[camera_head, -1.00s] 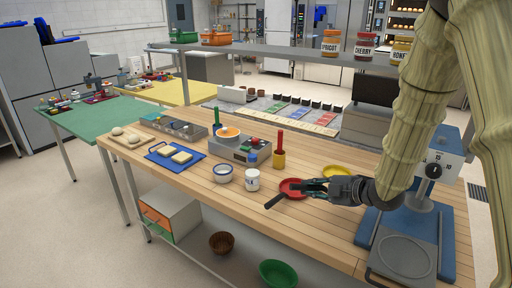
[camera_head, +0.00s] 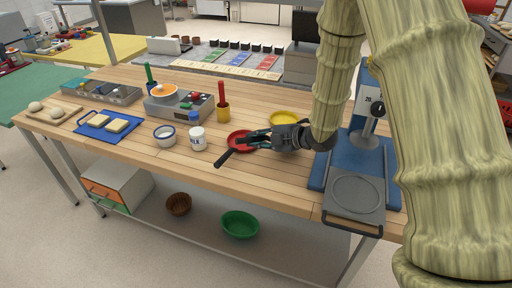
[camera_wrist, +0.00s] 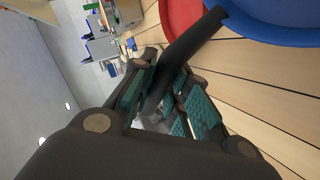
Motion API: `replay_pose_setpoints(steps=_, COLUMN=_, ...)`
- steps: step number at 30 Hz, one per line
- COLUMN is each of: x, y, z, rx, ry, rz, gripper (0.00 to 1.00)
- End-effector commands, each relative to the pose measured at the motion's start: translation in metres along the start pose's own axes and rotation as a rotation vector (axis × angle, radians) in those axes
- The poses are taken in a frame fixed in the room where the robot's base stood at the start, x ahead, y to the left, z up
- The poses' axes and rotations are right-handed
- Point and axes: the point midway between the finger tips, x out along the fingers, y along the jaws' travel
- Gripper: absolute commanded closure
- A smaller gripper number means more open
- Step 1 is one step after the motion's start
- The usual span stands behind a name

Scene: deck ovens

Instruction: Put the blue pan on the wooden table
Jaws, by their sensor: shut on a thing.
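My gripper (camera_head: 258,141) is shut on a black handle (camera_head: 226,158) low over the wooden table (camera_head: 180,156), close to a red dish (camera_head: 237,147). In the wrist view the handle (camera_wrist: 190,43) runs from between the fingers (camera_wrist: 160,95) toward the upper right. Its end reaches the edge of a round blue thing (camera_wrist: 280,22), probably the blue pan, cut off by the frame. In the head view I cannot make out the blue pan's body near my gripper. The wrist view also shows the red dish (camera_wrist: 180,18).
A yellow dish (camera_head: 284,118) lies just behind my gripper and a blue-based scale (camera_head: 357,190) stands to its right. A white jar (camera_head: 198,140), a bowl (camera_head: 164,136) and a red-handled holder (camera_head: 222,112) stand left. The front left tabletop strip is bare.

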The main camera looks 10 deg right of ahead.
Motion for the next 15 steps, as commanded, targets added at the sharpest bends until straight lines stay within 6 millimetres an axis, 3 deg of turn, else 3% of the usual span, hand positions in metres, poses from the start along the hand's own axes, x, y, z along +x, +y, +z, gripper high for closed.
replay_pose_setpoints(steps=15, x=0.017, y=-0.033, z=0.016, rx=-0.001, ry=0.001, rz=0.0, gripper=1.0)
